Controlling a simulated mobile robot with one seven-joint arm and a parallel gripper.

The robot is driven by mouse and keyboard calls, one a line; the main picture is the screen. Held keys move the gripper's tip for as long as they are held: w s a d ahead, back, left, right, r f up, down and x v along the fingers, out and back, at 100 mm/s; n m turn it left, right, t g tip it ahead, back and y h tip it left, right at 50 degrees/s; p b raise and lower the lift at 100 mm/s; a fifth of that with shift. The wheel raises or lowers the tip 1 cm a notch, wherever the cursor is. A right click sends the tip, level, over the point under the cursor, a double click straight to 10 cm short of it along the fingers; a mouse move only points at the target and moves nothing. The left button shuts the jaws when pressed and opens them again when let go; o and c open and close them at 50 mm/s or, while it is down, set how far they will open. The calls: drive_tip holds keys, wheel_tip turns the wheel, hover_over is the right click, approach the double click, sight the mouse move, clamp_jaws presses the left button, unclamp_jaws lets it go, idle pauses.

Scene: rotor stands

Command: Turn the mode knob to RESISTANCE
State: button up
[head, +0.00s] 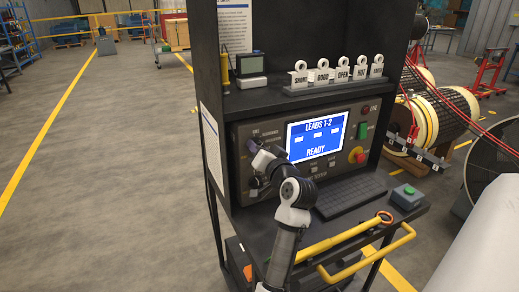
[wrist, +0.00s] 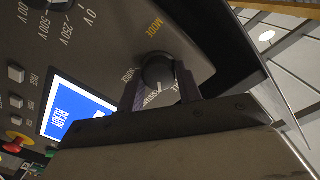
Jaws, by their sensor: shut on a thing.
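The mode knob (wrist: 158,70) is a round black knob on the grey tester panel (wrist: 95,50), beneath a yellow MODE label in the wrist view. My gripper (wrist: 160,84) has one dark purple finger on each side of the knob and is shut on it. A short white mark shows on the knob's lower part. White lettering lies around it, partly hidden by the fingers; I cannot tell for sure which label the mark meets. In the head view my gripper (head: 254,148) is at the panel's upper left and hides the knob.
The blue screen (head: 317,133) reads LEADS 1-2 and READY. A red stop button (head: 357,155) sits right of it. A keyboard (head: 350,195) lies below. Several labelled tags (head: 338,75) stand on the shelf above. A yellow rail (head: 365,252) runs along the front. Open floor lies left.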

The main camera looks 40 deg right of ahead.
drive_tip(key=o, duration=1)
drive_tip(key=shift+s, duration=0.1)
drive_tip(key=b+v, duration=0.4)
drive_tip(key=v, duration=0.9)
drive_tip(key=shift+s, duration=0.3)
